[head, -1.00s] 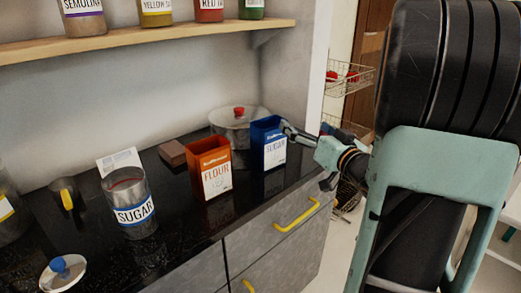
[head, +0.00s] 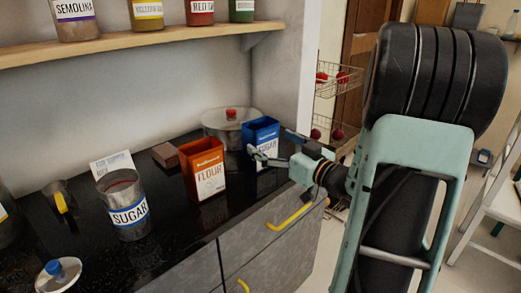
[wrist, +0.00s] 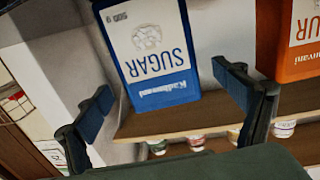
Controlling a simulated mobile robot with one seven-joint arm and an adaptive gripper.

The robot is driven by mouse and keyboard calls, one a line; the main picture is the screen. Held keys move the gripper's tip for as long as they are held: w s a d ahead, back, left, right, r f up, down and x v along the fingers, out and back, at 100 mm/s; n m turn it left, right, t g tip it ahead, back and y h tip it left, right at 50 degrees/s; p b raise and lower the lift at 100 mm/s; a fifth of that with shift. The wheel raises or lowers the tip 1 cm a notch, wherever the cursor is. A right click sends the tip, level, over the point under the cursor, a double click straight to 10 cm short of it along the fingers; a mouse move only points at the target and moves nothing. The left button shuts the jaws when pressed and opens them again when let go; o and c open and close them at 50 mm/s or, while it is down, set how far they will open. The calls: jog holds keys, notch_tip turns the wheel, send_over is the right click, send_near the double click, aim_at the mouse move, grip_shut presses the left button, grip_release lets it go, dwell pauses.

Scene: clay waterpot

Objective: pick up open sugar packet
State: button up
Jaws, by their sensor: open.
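The blue sugar packet (head: 262,130), open at its top, stands upright on the black counter beside the orange flour packet. It also shows upside down in the wrist view (wrist: 150,50), ahead of and partly between the fingers. My gripper (head: 270,143) is open at the packet's right front. One finger crosses in front of the packet's lower label, the other is at its right side. In the wrist view my gripper (wrist: 163,82) has a finger on each side of the packet, with a gap on the left. I cannot tell whether either touches it.
The orange flour packet (head: 205,168) stands close to the left. A lidded pot (head: 232,128) is just behind. A sugar tin (head: 124,205), a brown block (head: 165,154) and a loose lid (head: 60,275) are further left. A wooden shelf (head: 130,36) with jars hangs above.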

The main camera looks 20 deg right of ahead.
jog(key=x, duration=0.3)
jog(key=b+x, duration=0.1)
jog(key=shift+w+r, duration=0.3)
jog(key=shift+w, duration=0.05)
jog(key=c, duration=1.5)
